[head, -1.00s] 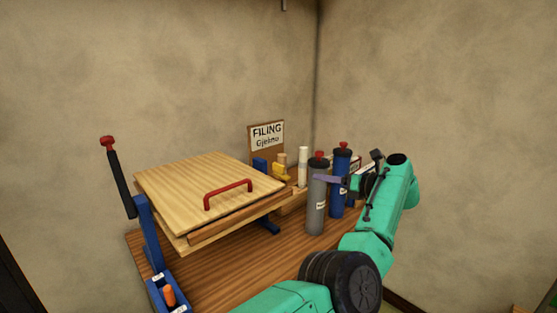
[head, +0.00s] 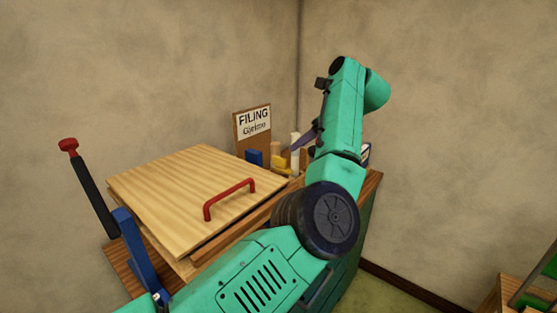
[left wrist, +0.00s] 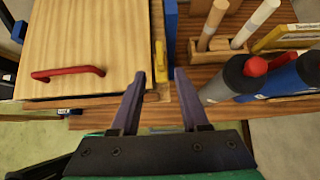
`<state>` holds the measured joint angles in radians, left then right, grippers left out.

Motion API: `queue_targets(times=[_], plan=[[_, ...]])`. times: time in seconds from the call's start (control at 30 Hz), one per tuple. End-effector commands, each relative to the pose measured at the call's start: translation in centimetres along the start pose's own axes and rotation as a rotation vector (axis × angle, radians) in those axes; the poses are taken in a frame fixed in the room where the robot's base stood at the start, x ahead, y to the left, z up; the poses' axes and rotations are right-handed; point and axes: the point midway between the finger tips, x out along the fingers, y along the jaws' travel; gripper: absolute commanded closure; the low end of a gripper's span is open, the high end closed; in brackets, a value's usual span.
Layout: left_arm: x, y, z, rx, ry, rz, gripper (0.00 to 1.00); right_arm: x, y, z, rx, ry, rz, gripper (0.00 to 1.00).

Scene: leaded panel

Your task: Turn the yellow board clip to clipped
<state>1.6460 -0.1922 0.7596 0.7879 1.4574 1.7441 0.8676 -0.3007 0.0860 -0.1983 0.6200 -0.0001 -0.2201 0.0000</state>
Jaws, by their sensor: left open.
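The yellow board clip (head: 283,170) is small and sits at the far right edge of the wooden board (head: 165,190), beside a blue block (head: 254,157). In the left wrist view the clip (left wrist: 160,60) is a narrow yellow piece along the board's right edge. My left gripper (head: 300,146) has purple fingers and is near the clip in the head view. In the left wrist view the open fingers (left wrist: 158,76) straddle the clip's line, with nothing held; whether they touch it I cannot tell. My right gripper is not in view.
A red handle (head: 230,198) stands on the board. A grey bottle (left wrist: 232,78) and a blue bottle (left wrist: 290,78) stand right of my fingers. Wooden sticks (left wrist: 212,22) stand in a holder. A black lever with a red knob (head: 68,145) rises at left.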

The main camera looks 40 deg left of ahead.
Motion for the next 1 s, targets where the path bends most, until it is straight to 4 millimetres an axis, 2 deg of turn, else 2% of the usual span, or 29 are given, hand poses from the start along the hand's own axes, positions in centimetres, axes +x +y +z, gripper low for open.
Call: queue_targets(times=[0.03,0.13,0.3,0.47,0.7,0.77,0.8,0.83,1.0], plan=[[1.7,0.1,-0.1,-0.004,0.0,0.005,0.55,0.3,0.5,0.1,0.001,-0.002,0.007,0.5],[4.3,0.2,0.1,-0.003,-0.001,0.008,0.55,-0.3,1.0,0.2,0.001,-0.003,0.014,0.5],[8.0,0.1,0.4,-0.001,-0.001,0.006,0.55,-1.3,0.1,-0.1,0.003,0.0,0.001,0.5],[9.6,0.1,0.2,-0.001,-0.002,0.002,0.55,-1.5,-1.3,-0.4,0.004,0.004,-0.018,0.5],[9.8,0.1,0.1,-0.001,-0.002,0.002,0.55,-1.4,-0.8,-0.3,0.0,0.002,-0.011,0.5],[9.8,0.1,0.1,-0.001,-0.002,0.002,0.78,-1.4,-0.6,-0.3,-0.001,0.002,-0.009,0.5],[9.8,0.1,0.1,-0.001,-0.002,0.002,0.93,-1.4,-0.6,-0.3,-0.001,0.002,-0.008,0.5],[9.8,0.1,0.1,-0.001,-0.002,0.002,1.0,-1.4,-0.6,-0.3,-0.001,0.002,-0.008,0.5],[9.8,0.1,0.2,-0.001,-0.002,0.002,1.0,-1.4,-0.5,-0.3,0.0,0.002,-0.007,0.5]])
